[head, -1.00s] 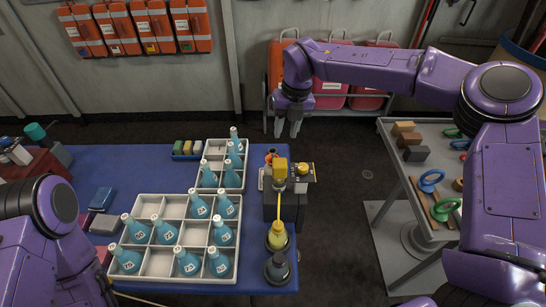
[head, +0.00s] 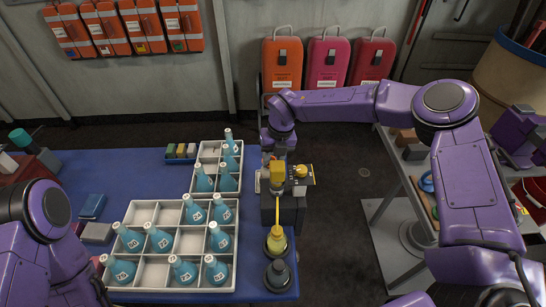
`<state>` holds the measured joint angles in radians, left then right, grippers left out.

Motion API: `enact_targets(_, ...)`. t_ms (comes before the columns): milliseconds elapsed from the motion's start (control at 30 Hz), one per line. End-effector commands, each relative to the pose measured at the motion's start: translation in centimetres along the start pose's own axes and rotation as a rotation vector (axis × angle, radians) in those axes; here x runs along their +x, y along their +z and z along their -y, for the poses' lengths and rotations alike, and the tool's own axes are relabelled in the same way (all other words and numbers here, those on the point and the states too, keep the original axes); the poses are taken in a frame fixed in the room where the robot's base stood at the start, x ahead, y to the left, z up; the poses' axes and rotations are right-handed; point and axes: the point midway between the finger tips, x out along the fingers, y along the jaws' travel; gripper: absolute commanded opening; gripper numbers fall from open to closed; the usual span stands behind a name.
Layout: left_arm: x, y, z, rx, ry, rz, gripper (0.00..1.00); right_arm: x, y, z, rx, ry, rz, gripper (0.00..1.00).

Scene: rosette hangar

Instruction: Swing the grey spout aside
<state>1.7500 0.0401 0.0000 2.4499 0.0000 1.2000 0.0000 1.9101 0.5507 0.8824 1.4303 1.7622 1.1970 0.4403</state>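A dispenser with a yellow block (head: 277,174) on top stands at the right edge of the blue table. A thin yellow spout (head: 277,212) runs from it toward the front, ending over a yellow-topped bottle (head: 277,243). I cannot clearly make out a grey spout; a small grey part (head: 279,187) shows under the yellow block. My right gripper (head: 268,155) points down just behind the dispenser, close to its back left side. Its fingertips are small and partly hidden, so touch and opening cannot be told. My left arm is at the left edge; its gripper is out of view.
White divided trays (head: 168,290) with several teal bottles (head: 220,238) stand left of the dispenser. A dark round piece (head: 277,273) stands at the table's front right corner. A grey cart (head: 385,225) stands at right, with open floor (head: 335,240) between.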

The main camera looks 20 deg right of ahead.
Motion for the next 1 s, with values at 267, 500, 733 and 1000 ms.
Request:
enact_targets(267, 0.03, 0.02, 0.00, 0.000, 0.000, 0.000, 0.35, -0.02, 0.01, 0.02, 0.000, 0.000, 0.000, 0.00)
enact_targets(500, 0.03, 0.02, 0.00, 0.000, 0.000, 0.000, 0.35, -0.04, 0.04, 0.03, 0.000, 0.000, 0.001, 0.00)
enact_targets(733, 0.03, 0.02, 0.00, 0.000, 0.000, 0.000, 0.35, -0.06, 0.06, 0.04, 0.000, 0.000, 0.002, 0.00)
enact_targets(1000, 0.03, 0.02, 0.00, 0.000, 0.000, 0.000, 0.35, -0.09, 0.08, 0.03, 0.000, 0.000, 0.002, 0.00)
